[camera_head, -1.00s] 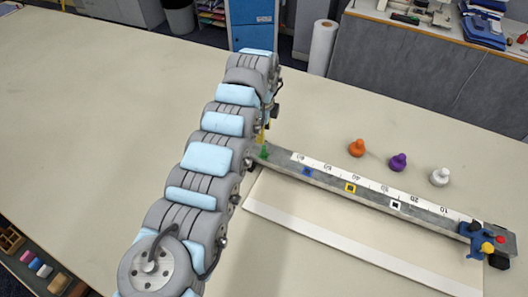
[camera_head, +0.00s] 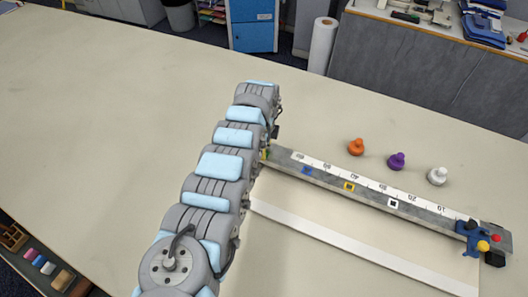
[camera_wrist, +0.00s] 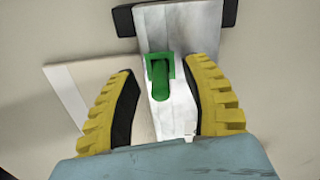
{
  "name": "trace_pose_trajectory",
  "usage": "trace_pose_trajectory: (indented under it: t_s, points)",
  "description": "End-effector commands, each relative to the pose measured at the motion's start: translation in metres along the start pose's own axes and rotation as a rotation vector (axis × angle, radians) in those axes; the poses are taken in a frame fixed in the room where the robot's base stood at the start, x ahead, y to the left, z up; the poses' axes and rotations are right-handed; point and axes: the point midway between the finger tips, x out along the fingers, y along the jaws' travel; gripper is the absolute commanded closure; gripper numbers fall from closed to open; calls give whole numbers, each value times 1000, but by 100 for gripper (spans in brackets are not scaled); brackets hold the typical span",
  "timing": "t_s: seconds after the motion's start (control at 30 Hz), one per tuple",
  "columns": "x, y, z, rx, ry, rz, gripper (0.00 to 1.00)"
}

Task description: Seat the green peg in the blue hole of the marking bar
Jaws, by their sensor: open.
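The green peg (camera_wrist: 160,82) stands at the far-left end of the grey marking bar (camera_head: 430,212), within a green square mark, in the wrist view. My gripper (camera_wrist: 159,66) is open, its yellow fingers on either side of the peg with gaps showing between. Whether the peg is seated there I cannot tell. The blue hole (camera_head: 307,171) shows on the bar in the head view, with no peg in it. My arm hides the gripper and most of the bar's left end in the head view.
A yellow-marked hole (camera_head: 349,187) and a white-marked hole (camera_head: 393,203) lie farther right. Orange (camera_head: 356,147), purple (camera_head: 397,161) and white (camera_head: 437,176) knobbed pieces stand behind the bar. A blue clamp (camera_head: 472,238) sits at its right end. The table's left side is clear.

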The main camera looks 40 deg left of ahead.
Motion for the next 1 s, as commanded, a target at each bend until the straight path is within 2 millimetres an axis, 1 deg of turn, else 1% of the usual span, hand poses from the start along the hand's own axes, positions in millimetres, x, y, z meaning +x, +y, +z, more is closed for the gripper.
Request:
trace_pose_trajectory:
  t_s: [0.1,0.13,0.17,0.2,0.3,0.77,0.87,1.0]
  points:
    - [0,0,0,1,0,0,52]
    - [0,0,0,1,0,-1,55]
    - [0,0,0,1,0,0,63]
    - [0,0,0,1,0,0,75]
    - [0,0,0,1,0,0,100]
    - [-2,0,0,1,0,-1,100]
    - [-7,-1,0,1,1,-2,100]
    - [-24,-1,1,1,1,-4,100]
